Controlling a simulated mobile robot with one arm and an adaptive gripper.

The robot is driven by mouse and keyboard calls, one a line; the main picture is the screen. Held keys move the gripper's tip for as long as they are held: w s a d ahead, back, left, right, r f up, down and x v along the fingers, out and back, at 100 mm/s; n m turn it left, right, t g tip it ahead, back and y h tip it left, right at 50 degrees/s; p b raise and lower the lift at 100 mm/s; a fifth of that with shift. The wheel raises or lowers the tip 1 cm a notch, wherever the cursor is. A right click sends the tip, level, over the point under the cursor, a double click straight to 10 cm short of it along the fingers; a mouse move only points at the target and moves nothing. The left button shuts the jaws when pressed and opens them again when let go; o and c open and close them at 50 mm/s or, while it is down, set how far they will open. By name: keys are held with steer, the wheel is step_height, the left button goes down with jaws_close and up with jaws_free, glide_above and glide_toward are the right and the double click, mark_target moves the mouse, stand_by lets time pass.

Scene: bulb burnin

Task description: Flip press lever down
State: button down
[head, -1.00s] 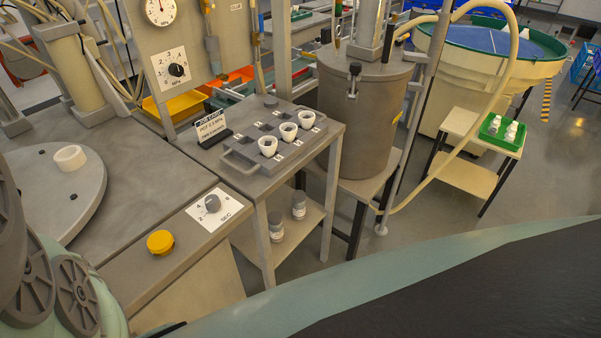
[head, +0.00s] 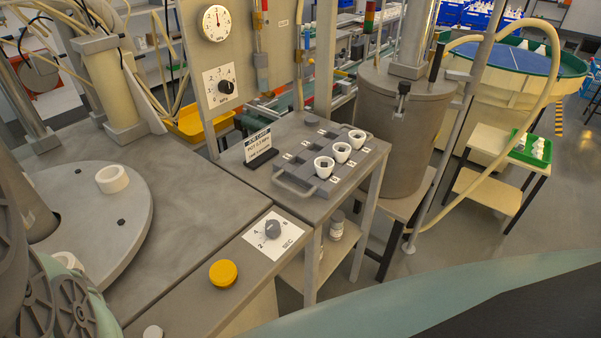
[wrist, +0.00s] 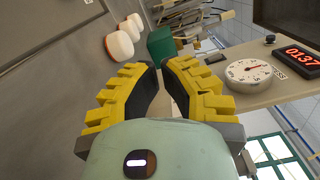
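I cannot pick out a press lever for certain in either view. The press station's grey table with a round plate (head: 125,222) fills the left of the head view. My gripper (wrist: 160,68) shows in the wrist view with yellow ribbed fingers and black inner pads. Its fingertips are close together with a narrow gap, and a pale patch shows between the pads. I cannot tell whether that patch is held or lies behind. A pressure dial (head: 216,23) and a selector knob (head: 226,87) are on the upright panel.
A yellow button (head: 223,273) and a SEC timer knob (head: 272,229) are on the front ledge. A side table holds a grey tray (head: 292,188) with three white cups. A metal tank (head: 401,140) stands behind. The wrist view shows a gauge (wrist: 248,72) and a red digital display (wrist: 298,58).

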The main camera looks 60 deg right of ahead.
steer(key=shift+s, duration=0.15)
steer(key=shift+a, duration=0.15)
steer(key=a, duration=0.9)
steer(key=shift+a, duration=0.25)
steer(key=s+p, duration=0.1)
steer(key=s+a+p, duration=0.1)
steer(key=s+r+p, duration=0.1)
steer(key=shift+s+a+p, duration=0.15)
steer(key=shift+s+p, duration=0.1)
steer(key=shift+p, duration=0.05)
steer(key=shift+s+r+n, duration=0.4)
steer(key=shift+s+n, duration=0.05)
steer(key=shift+n, duration=0.25)
